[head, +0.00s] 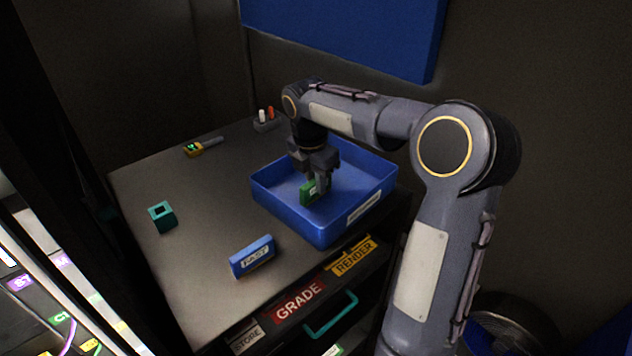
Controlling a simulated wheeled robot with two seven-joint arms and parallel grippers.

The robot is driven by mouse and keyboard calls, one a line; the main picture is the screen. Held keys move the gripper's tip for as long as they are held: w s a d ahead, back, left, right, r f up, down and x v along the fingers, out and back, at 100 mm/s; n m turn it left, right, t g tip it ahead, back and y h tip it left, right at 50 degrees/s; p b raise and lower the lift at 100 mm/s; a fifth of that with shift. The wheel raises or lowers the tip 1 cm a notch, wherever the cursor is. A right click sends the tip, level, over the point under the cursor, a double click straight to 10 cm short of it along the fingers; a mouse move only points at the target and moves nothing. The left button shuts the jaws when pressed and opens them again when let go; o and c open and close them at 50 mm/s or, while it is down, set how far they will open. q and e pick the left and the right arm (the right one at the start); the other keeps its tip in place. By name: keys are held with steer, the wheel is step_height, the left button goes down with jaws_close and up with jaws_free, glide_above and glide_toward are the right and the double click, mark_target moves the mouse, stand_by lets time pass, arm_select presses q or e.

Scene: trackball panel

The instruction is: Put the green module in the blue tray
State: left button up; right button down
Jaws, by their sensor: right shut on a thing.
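The green module (308,194) is held in my right gripper (319,185), inside the walls of the blue tray (293,223). The gripper points down and is shut on the module. I cannot tell whether the module touches the tray floor. The blue tray stands on the right part of the grey tabletop and has a white label on its front right wall. The gripper and wrist hide part of the tray's back left. My left gripper is not in view.
A blue block marked FAST (251,256) stands at the table's front. A small holder with white and orange pegs (266,122) stands behind the tray. The table's middle left is clear.

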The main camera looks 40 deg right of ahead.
mark_target(311, 182)
steer(key=shift+f, duration=0.35)
steer(key=shift+f, duration=0.1)
steer(key=c, duration=1.4)
jaws_free()
steer(key=shift+o, duration=0.2)
step_height(311, 182, up, 12)
steer(key=a, duration=0.1)
steer(key=shift+s+a+p, duration=0.2)
steer(key=shift+a+p, duration=0.1)
steer(key=shift+p, duration=0.15)
